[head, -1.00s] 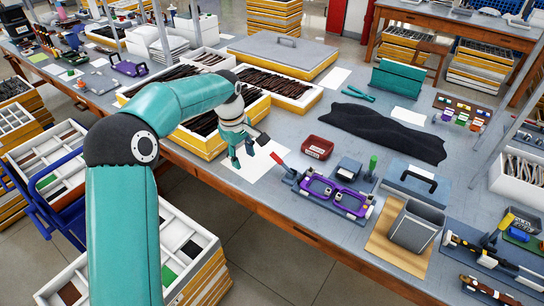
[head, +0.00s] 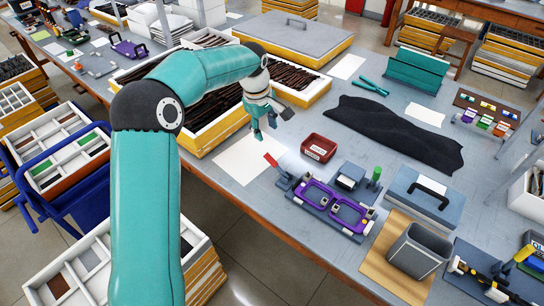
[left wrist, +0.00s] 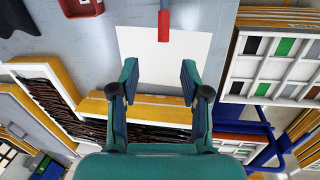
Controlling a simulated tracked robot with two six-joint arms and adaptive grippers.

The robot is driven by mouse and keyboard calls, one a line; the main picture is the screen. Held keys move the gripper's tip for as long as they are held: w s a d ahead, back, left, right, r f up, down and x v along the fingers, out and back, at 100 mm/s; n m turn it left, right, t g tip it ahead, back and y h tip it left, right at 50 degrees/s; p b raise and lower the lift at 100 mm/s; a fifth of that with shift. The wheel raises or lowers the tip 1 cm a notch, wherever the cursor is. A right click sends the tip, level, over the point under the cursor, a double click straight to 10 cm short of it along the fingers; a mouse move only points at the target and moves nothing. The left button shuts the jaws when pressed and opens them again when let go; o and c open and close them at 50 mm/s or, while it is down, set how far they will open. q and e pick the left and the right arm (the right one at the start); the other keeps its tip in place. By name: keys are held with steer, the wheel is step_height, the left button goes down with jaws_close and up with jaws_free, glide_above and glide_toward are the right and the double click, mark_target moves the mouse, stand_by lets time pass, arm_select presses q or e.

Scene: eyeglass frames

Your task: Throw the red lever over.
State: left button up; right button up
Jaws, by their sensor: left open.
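The red lever (head: 270,159) sticks up at a slant from the left end of a fixture (head: 299,203) that holds a purple eyeglass frame (head: 318,190). In the left wrist view the red lever grip (left wrist: 163,25) shows at the top centre, ahead of the fingers. My left gripper (head: 265,129) is open and empty above the table, a little behind the lever and apart from it. In the left wrist view its two fingers (left wrist: 159,76) are spread wide, with white paper beyond them. My right gripper is not in view.
White paper (head: 240,172) lies left of the lever. A red bin (head: 319,148) stands close behind the fixture. A box of dark frames (head: 210,128) is behind my left arm. A grey bin (head: 413,250) and a blue case (head: 423,194) stand to the right.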

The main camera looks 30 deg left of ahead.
mark_target(267, 155)
arm_select(q)
steer(key=f, duration=0.5)
steer(key=w+f+p, duration=0.1)
steer(key=f, duration=0.4)
steer(key=w+f+p, duration=0.1)
steer(key=f, duration=0.3)
steer(key=shift+a+f, duration=0.3)
steer(key=shift+f, duration=0.1)
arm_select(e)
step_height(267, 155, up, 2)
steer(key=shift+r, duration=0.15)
arm_select(q)
jaws_close()
